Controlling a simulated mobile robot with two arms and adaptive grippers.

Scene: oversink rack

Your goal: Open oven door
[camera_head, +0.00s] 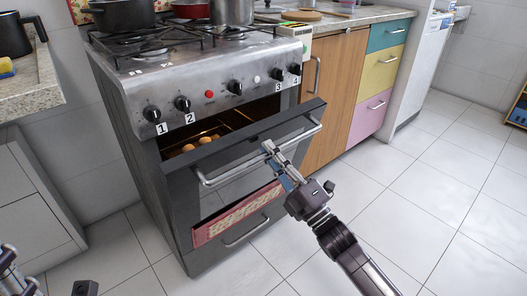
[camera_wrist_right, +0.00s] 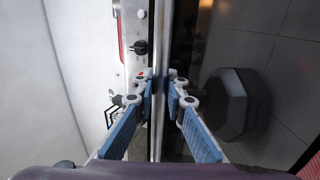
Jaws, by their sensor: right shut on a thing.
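The oven (camera_head: 130,130) is a grey stove with knobs along its front. Its door (camera_head: 185,185) is partly open, tilted outward at the top, and round food pieces (camera_head: 188,148) show inside through the gap. The door has a metal bar handle (camera_head: 305,133). My right gripper (camera_head: 270,152) is shut on this handle near its middle. In the right wrist view the blue-padded fingers (camera_wrist_right: 160,92) close on either side of the upright-looking bar (camera_wrist_right: 157,45). My left gripper (camera_head: 12,272) shows only in part at the bottom left, and its opening is unclear.
Pots (camera_head: 125,14) stand on the stove top. A wooden cabinet (camera_head: 335,90) and coloured drawers (camera_head: 380,70) stand to the right. A pink patterned cloth (camera_head: 240,213) is low on the oven front. The tiled floor (camera_head: 440,190) in front and right is clear.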

